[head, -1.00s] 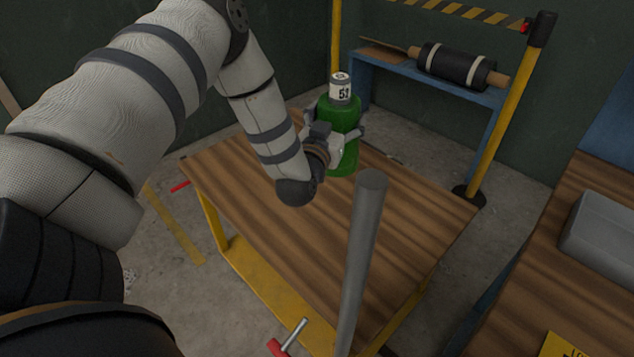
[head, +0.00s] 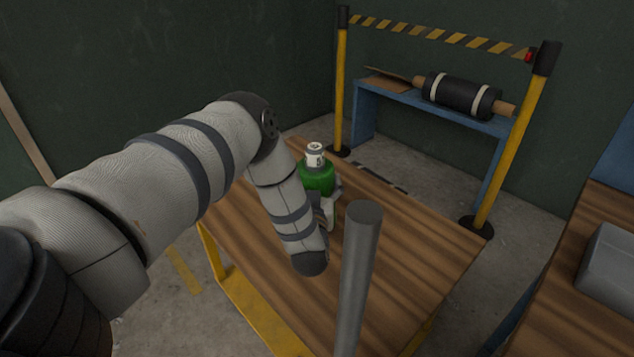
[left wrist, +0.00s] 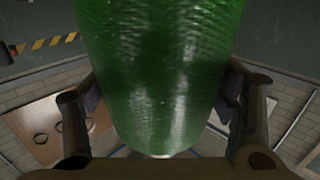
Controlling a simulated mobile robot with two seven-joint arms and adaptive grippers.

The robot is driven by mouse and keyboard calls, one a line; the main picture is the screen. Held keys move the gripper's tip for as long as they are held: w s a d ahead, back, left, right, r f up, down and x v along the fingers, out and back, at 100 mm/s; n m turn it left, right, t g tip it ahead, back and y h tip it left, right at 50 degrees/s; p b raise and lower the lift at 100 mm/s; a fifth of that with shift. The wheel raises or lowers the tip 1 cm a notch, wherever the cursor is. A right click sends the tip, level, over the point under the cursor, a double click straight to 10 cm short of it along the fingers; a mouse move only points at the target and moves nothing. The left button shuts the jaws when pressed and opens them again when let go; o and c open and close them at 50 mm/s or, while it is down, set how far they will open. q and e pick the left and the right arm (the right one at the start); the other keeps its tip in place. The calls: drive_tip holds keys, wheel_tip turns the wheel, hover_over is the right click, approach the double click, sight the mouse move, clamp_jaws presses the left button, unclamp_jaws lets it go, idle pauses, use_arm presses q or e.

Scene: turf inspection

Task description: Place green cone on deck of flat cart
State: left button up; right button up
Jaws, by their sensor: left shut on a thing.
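The green cone (head: 317,177) is a rounded green body with a white-and-grey labelled top. In the head view it stands about upright over the far part of the flat cart's brown wooden deck (head: 415,265). My left gripper (head: 331,208) is shut on the cone, and its wrist hides the cone's lower part. I cannot tell whether its base touches the deck. In the left wrist view the cone (left wrist: 155,70) fills the middle, with a finger at each side. The cart has a yellow frame and a grey upright post (head: 358,270) near me. My right gripper is not in view.
A yellow post (head: 507,140) and a striped tape (head: 435,35) stand behind the cart. Beyond is a blue bench (head: 410,98) with a black roll (head: 460,95). A grey box (head: 612,268) rests on a wooden surface at right. The deck's right part is clear.

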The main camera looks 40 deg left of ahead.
use_arm(q)
drive_tip(key=o, duration=2)
drive_tip(key=shift+c, duration=0.2)
drive_tip(key=shift+s+d+r, duration=0.2)
drive_tip(key=shift+s, duration=0.05)
drive_tip(key=p+v, duration=0.1)
drive_tip(key=v, duration=1)
drive_tip(key=shift+d, duration=0.15)
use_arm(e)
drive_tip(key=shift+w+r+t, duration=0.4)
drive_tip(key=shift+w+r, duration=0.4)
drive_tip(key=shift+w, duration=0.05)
use_arm(q)
drive_tip(key=shift+s+f, duration=0.1)
drive_tip(key=shift+s, duration=0.05)
